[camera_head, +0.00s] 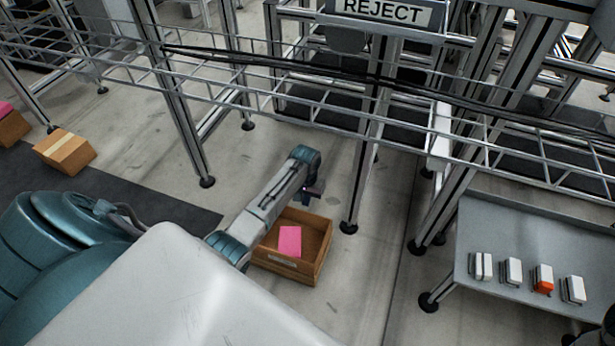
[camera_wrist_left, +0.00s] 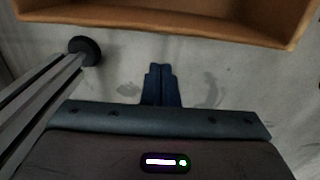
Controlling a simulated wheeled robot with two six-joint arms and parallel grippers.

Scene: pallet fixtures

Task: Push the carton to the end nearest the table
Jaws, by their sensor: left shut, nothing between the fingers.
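An open brown carton (camera_head: 281,267) stands on the floor at the centre of the head view, with a pink sheet (camera_head: 290,241) in it and a pale label on its near wall. Its wall and rim also show along the top of the left wrist view (camera_wrist_left: 165,24). My left gripper (camera_head: 313,195) is just past the carton's far side in the head view. Its fingers (camera_wrist_left: 160,72) are shut and empty, with bare floor between their tips and the carton in the wrist view. My left forearm hides the carton's left part.
A grey table (camera_head: 500,222) with several small white items, one with orange, stands at right. A metal post (camera_head: 361,180) with a black foot stands right of the carton. Another closed carton (camera_head: 65,152) lies at far left, by a dark mat (camera_head: 150,210).

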